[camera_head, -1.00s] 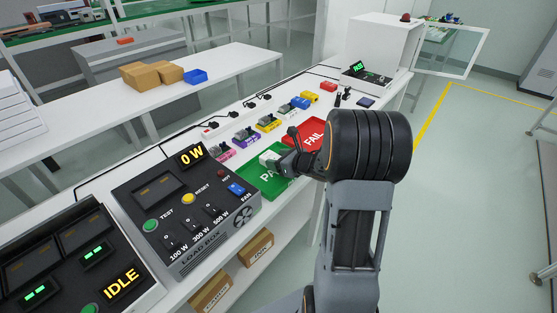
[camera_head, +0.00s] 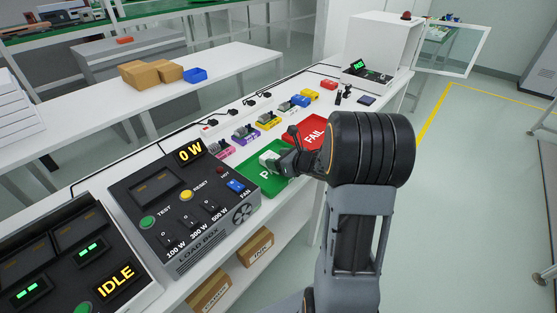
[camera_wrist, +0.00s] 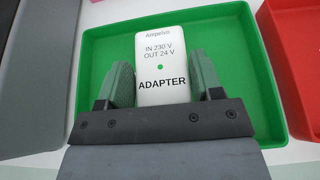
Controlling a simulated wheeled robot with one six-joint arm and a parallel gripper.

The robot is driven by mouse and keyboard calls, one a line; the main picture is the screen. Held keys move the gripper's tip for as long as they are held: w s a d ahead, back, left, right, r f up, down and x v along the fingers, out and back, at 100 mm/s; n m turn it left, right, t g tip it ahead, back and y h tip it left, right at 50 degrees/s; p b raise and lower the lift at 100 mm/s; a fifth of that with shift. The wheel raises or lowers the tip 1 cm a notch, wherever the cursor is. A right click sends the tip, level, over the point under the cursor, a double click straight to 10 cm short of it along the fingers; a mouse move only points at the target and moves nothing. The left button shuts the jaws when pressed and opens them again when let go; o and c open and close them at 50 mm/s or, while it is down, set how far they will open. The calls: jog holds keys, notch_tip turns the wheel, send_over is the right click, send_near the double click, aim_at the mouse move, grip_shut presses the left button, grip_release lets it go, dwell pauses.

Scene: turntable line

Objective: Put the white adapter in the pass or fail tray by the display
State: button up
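The white adapter (camera_wrist: 162,68) has its printed face toward the wrist camera, with a small green dot on it. In the wrist view it is inside the outline of the green PASS tray (camera_wrist: 60,85). My gripper (camera_wrist: 163,82) has one finger along each side of the adapter, with no clear gap, and looks shut on it. In the head view the adapter (camera_head: 268,159) is over the far part of the green tray (camera_head: 268,183), partly hidden by my gripper (camera_head: 285,160). Whether it touches the tray floor I cannot tell. The red FAIL tray (camera_head: 313,135) is just beyond.
The load box (camera_head: 185,210) stands nearer, its display reading 0 W. A unit reading IDLE (camera_head: 113,284) is at the lower left. A green-lit display (camera_head: 360,66) is at the far end. Several coloured holders with plugs line the bench's back. The red tray looks empty where visible.

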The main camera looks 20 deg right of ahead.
jog(key=o, duration=0.4)
jog(key=shift+f, duration=0.1)
jog(key=shift+r+p, duration=0.6)
jog(key=shift+p, duration=0.25)
jog(key=v, duration=1.1)
notch_tip(320, 180, up, 4)
jog(key=w+d+m+h, duration=0.1)
jog(key=w+m+h, duration=0.35)
jog(key=m, duration=0.75)
jog(key=s+a+m+g, duration=0.3)
jog(key=s+a+m, duration=0.2)
jog(key=m, duration=0.4)
jog(key=s+a+f+m+g, duration=0.1)
jog(key=s+a+m+g, duration=0.2)
jog(key=m, duration=0.7)
jog(key=s+a+f+m+g, duration=0.1)
jog(key=s+a+m+g, duration=0.2)
jog(key=s+a+m, duration=0.4)
jog(key=shift+s+a+f+m+h+p, duration=0.1)
jog(key=shift+s+a+m+h+p, duration=0.1)
jog(key=shift+s+m, duration=0.45)
jog(key=shift+s+a+f+m+h+p, duration=0.15)
jog(key=shift+s+m, duration=0.25)
jog(key=shift+m, duration=0.55)
